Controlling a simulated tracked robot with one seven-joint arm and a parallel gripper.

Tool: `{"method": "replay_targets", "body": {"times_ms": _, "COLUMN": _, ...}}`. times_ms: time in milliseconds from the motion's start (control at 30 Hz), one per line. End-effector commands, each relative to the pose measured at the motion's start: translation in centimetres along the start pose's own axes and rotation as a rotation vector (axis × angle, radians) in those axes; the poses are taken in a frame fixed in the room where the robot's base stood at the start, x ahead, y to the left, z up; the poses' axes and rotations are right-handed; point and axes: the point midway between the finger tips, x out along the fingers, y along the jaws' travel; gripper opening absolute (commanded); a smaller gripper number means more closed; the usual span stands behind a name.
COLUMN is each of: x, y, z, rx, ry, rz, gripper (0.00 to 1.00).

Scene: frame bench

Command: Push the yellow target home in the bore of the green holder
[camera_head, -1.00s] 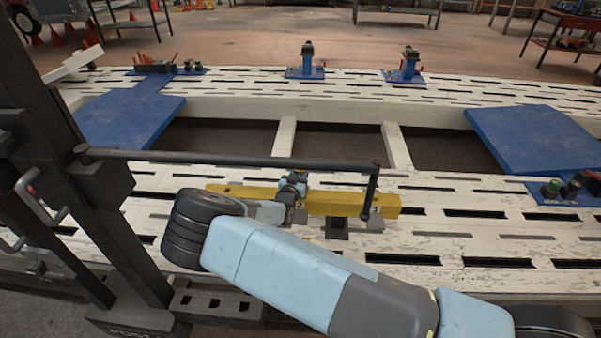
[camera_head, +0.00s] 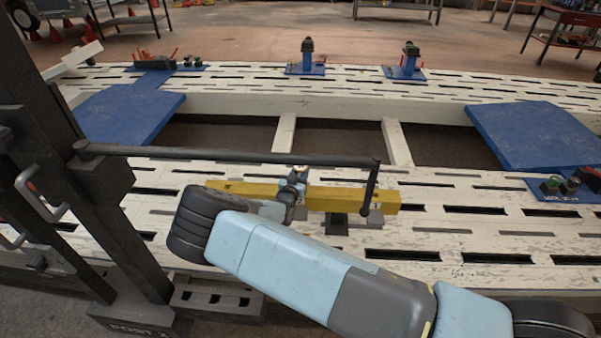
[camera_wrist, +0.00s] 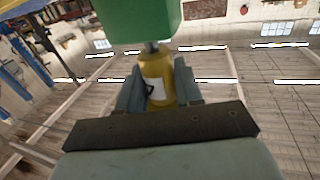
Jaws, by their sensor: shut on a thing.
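The yellow target (camera_wrist: 155,65) is a cylinder with a white label in the wrist view. My gripper (camera_wrist: 160,82) is shut on it, with one grey jaw on each side. The green holder (camera_wrist: 125,20) is a block at the top edge of the wrist view, just beyond the target. A short grey stem shows between the target's far end and the holder. The bore is hidden, so I cannot tell how far the stem is in. In the head view my gripper (camera_head: 296,182) is small, by the dark bar, and I cannot make out the target or holder there.
A dark post (camera_head: 75,170) stands at the left, with a horizontal bar (camera_head: 230,156) passing close to my gripper. A yellow beam (camera_head: 345,198) lies on the white slotted bench (camera_head: 470,190) behind my arm. Blue plates (camera_head: 550,135) and clamps stand farther off.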

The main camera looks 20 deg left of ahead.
Motion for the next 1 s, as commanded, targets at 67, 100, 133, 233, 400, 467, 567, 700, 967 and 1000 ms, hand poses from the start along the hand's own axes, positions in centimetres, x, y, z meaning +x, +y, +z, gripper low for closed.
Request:
{"method": "replay_targets", "body": {"times_ms": 67, "x": 0.0, "y": 0.0, "z": 0.2, "rx": 0.0, "ry": 0.0, "rz": 0.0, "gripper": 0.03}}
{"method": "replay_targets", "body": {"times_ms": 100, "x": 0.0, "y": 0.0, "z": 0.3, "rx": 0.0, "ry": 0.0, "rz": 0.0, "gripper": 0.03}}
{"method": "replay_targets", "body": {"times_ms": 133, "x": 0.0, "y": 0.0, "z": 0.3, "rx": 0.0, "ry": 0.0, "rz": 0.0, "gripper": 0.03}}
{"method": "replay_targets", "body": {"times_ms": 233, "x": 0.0, "y": 0.1, "z": 0.5, "rx": 0.0, "ry": 0.0, "rz": 0.001, "gripper": 0.03}}
{"method": "replay_targets", "body": {"times_ms": 400, "x": 0.0, "y": 0.1, "z": 0.9, "rx": 0.0, "ry": 0.0, "rz": 0.001, "gripper": 0.03}}
{"method": "replay_targets", "body": {"times_ms": 467, "x": 0.0, "y": 0.1, "z": 1.0, "rx": 0.0, "ry": 0.0, "rz": 0.001, "gripper": 0.03}}
{"method": "replay_targets", "body": {"times_ms": 567, "x": 0.0, "y": 0.1, "z": 1.2, "rx": 0.0, "ry": 0.0, "rz": 0.001, "gripper": 0.03}}
{"method": "replay_targets", "body": {"times_ms": 700, "x": 0.0, "y": 0.0, "z": 1.4, "rx": 0.0, "ry": 0.0, "rz": 0.001, "gripper": 0.03}}
{"method": "replay_targets", "body": {"times_ms": 967, "x": 0.0, "y": 0.0, "z": 1.5, "rx": 0.0, "ry": 0.0, "rz": 0.001, "gripper": 0.56}}
{"method": "replay_targets", "body": {"times_ms": 1000, "x": 0.0, "y": 0.0, "z": 1.5, "rx": 0.0, "ry": 0.0, "rz": 0.001, "gripper": 0.6}}
